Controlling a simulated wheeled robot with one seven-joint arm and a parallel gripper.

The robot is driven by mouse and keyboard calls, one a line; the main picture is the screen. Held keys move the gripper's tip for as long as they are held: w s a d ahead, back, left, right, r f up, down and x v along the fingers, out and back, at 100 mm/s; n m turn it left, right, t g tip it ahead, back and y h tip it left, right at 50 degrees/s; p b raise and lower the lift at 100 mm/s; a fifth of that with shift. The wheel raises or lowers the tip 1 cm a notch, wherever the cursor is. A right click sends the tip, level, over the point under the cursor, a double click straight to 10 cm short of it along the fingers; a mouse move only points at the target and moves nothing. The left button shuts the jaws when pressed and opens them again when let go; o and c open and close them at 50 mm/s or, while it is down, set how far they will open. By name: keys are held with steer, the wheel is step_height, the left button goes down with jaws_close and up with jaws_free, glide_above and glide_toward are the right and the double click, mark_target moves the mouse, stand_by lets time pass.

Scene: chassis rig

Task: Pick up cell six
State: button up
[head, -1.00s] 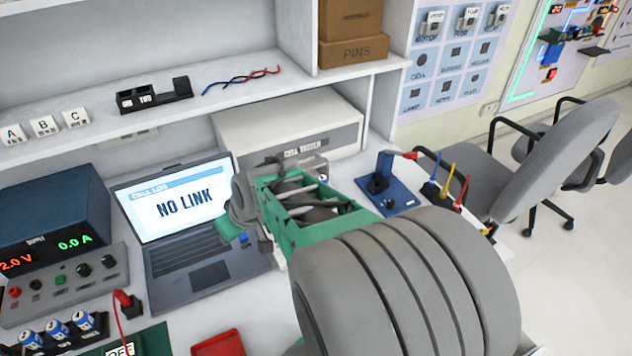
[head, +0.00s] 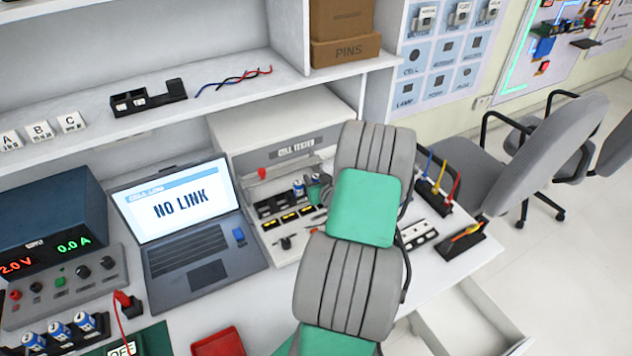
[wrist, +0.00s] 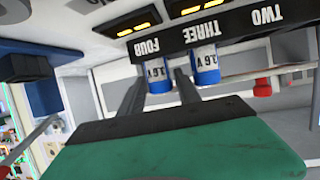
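Two blue-and-white cells marked 3.6 V stand in the cell tester (head: 295,150), at the slots labelled FOUR (wrist: 155,72) and THREE (wrist: 207,65) in the wrist view. One blue cell shows in the head view (head: 298,188). No number six is readable on any cell. My gripper (wrist: 160,88) is open, its two dark fingers pointing at the tester, with the cell at FOUR between or just beyond them; contact cannot be told. In the head view my arm hides part of the tester's right side.
Several similar cells stand in a black rack (head: 58,330) at the lower left. A laptop (head: 185,225) reading NO LINK is left of the tester. A red tray (head: 218,343) lies in front. A lead holder (head: 435,188) and black block (head: 455,245) stand right. A drawer (head: 480,320) is open.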

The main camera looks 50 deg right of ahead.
steer(key=shift+w+d, duration=0.1)
steer(key=shift+w, duration=0.1)
jaws_close()
stand_by(0.4)
